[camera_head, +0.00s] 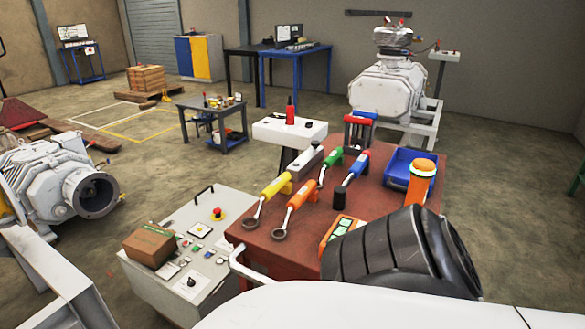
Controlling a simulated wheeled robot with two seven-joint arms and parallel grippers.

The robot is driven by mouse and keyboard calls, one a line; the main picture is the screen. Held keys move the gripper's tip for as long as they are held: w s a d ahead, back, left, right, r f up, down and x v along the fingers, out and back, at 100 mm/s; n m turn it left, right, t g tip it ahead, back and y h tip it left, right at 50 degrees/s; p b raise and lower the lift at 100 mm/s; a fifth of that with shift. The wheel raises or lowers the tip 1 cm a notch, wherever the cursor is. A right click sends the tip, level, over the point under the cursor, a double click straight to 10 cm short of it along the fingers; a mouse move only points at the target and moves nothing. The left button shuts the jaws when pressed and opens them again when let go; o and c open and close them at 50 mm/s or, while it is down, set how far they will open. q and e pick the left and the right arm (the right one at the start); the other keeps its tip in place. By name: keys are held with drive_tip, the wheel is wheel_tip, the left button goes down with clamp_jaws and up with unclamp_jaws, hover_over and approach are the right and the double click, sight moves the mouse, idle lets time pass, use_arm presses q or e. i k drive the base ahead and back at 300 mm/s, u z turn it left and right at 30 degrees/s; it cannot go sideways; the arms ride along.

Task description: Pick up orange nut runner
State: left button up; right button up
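An upright orange cylinder-shaped tool with a white band (421,182), which looks like the orange nut runner, stands at the right side of the red-brown table (262,250). Its lower end is partly hidden behind a large dark ribbed arm part of mine. An orange-handled wrench with a ring end (301,194) also lies on the table, among yellow, green and blue-handled ones. Neither of my grippers can be made out in the head view, and nothing is seen touching the orange tool.
A blue bin (400,167) is behind the orange tool. A black socket (339,198) and an orange-green box (341,231) are on the table. A control cabinet (190,255) with a cardboard box (150,246) stands left.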

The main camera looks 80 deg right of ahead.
sight(422, 171)
drive_tip(key=u, duration=0.2)
drive_tip(key=k, duration=1.5)
drive_tip(key=z, duration=1.25)
